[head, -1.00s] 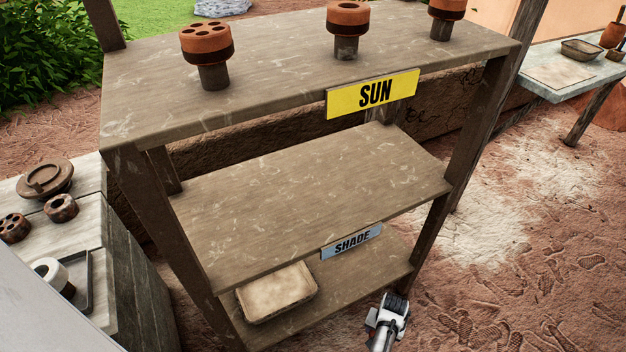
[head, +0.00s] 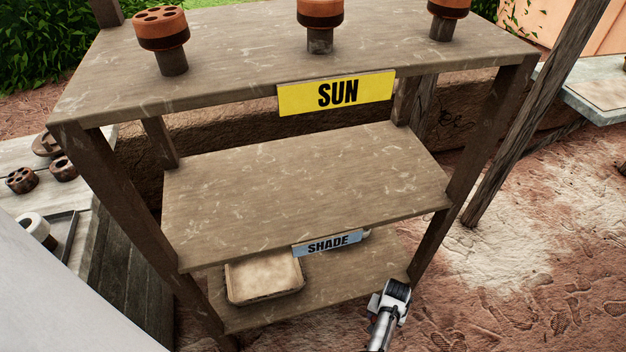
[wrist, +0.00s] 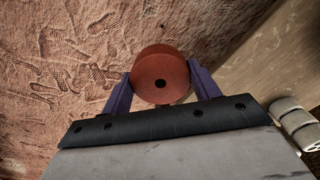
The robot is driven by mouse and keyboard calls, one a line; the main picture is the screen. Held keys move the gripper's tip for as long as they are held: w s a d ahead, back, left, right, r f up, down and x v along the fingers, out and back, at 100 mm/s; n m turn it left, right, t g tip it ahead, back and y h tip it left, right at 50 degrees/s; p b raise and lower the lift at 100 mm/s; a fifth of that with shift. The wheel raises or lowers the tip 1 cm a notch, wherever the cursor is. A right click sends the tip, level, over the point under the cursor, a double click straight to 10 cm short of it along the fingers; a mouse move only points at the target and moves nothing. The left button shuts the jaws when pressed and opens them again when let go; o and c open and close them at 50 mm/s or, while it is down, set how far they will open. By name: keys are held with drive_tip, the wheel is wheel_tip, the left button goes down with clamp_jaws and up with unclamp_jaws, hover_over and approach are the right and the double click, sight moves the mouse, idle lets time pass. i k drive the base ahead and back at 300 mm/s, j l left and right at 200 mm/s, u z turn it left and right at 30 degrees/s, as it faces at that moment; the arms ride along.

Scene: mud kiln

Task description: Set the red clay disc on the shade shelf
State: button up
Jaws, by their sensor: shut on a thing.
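The disc is not visible in the head view. The SHADE sign (head: 328,243) hangs on the front edge of the middle board (head: 300,190), which is bare. Part of my arm (head: 391,302) shows at the bottom of the head view, by the rack's front right leg. In the wrist view the disc is over reddish ground, with a wooden board (wrist: 262,65) to its right.
The top board (head: 230,75) bears the SUN sign (head: 337,93) and several red-topped pieces on dark stubs. A pale tray (head: 264,278) sits on the lowest board (head: 335,285). A pale ridged object (wrist: 294,122) is at right in the wrist view. A side table stands left.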

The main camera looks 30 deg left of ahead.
sight(237, 213)
drive_tip(key=i+l+u, duration=0.15)
drive_tip(key=l, duration=0.5)
drive_tip(key=l+u, duration=0.2)
drive_tip(key=l, duration=0.45)
